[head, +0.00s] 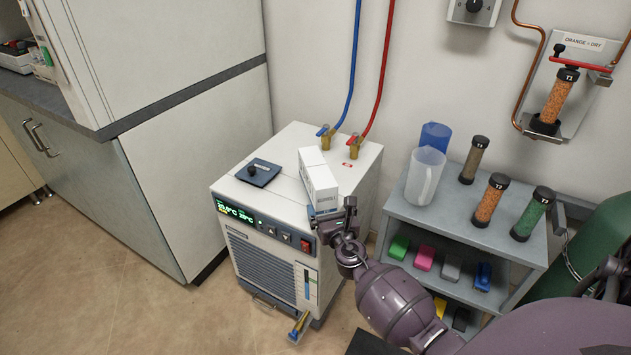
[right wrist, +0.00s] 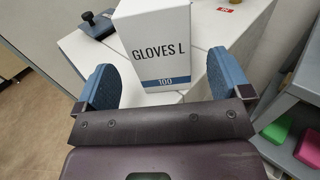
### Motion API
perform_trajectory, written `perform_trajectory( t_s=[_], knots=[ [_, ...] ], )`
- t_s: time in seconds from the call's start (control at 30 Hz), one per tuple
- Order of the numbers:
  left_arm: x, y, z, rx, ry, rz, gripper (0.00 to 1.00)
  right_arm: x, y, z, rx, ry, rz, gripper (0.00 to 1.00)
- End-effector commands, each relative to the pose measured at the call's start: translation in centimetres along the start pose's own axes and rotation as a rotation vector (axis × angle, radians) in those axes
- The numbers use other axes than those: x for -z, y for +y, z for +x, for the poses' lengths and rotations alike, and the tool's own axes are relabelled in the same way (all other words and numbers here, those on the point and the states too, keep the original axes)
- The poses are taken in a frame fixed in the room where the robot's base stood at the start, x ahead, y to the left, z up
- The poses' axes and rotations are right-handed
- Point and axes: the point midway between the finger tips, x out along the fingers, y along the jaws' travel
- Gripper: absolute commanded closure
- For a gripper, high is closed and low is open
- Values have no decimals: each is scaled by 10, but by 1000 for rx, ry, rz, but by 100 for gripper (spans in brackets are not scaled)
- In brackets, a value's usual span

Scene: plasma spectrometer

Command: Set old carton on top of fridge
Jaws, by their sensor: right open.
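The carton is a white box (head: 318,182) marked "GLOVES L" and "100" in the right wrist view (right wrist: 165,45). It rests on the top of a white, fridge-like cooling unit (head: 284,149) with a green temperature display, close to the front right edge. My right gripper (head: 331,215) is at the box's near end. Its blue fingers are open in the right wrist view (right wrist: 163,82), one on each side of the box's near face, with gaps visible. My left gripper is not in view.
A dark square plate with a knob (head: 258,173) lies on the unit's left top. Blue and red hoses (head: 350,70) rise from valves at its back. A grey shelf cart (head: 455,207) with jugs and capped tubes stands close on the right. Floor at left is clear.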

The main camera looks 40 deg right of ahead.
Motion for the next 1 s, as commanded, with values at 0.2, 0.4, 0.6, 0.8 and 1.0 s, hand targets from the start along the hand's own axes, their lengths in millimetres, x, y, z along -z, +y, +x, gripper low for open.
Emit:
perform_trajectory(
  t_s=[0.2,0.4,0.6,0.8,1.0],
  knots=[
    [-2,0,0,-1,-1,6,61,1,0,13,0,2,1,4],
    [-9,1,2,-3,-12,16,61,7,0,32,1,4,0,4],
    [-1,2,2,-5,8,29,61,7,0,56,0,3,1,4],
    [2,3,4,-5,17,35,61,5,-1,64,1,2,2,4],
    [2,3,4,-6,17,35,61,5,-1,64,0,1,2,9]
  ],
)
